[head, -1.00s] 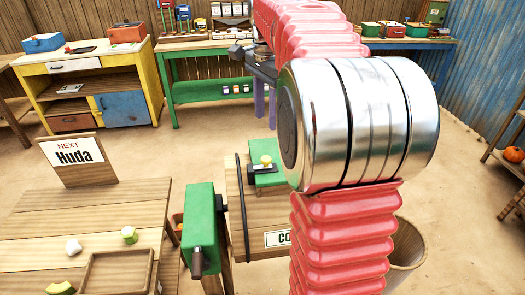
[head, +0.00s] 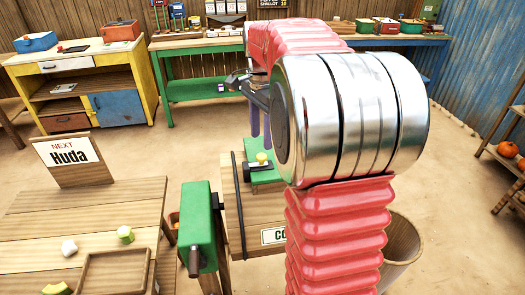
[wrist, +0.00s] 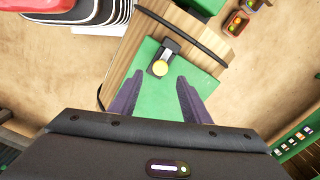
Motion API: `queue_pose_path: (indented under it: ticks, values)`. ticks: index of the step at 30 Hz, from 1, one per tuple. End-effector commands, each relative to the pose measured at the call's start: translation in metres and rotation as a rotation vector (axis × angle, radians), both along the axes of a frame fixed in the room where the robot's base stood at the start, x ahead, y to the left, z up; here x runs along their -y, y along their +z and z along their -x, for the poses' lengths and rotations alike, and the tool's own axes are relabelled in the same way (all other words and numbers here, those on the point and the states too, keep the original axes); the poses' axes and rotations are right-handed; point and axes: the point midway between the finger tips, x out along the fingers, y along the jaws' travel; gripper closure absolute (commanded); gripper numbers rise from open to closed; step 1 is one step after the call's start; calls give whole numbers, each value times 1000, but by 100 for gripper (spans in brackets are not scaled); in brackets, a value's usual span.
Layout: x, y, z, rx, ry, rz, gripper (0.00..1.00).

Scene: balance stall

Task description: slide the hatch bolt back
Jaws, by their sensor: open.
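In the wrist view the knob (wrist: 160,68) lies just ahead of the gap between my fingertips, towards the top of the picture. My gripper (head: 261,138) is open, its purple fingers pointing down over the bolt. In the wrist view my gripper (wrist: 160,80) holds nothing between its fingers. I cannot tell how far above the knob the tips are. My arm hides the board's right part in the head view.
A green block with a dark handle (head: 198,235) stands left of the board. A wooden table (head: 75,215) with a "Huda" sign (head: 70,155) is at the left. A basket (head: 402,250) stands at the right. Workbenches line the back.

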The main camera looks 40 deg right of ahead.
Motion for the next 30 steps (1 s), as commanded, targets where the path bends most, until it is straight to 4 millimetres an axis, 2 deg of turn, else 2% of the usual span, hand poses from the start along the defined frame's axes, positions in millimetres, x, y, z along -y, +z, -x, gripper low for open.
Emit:
queue_pose_path:
  ticks: [6, 13, 24, 30]
  values:
    - [0, -35, 1, -3, 0, -1, 57]
    - [0, -60, 0, -1, 0, 0, 57]
    - [0, -65, 0, 0, 0, 0, 57]
    - [0, -65, 0, 0, 0, 0, 70]
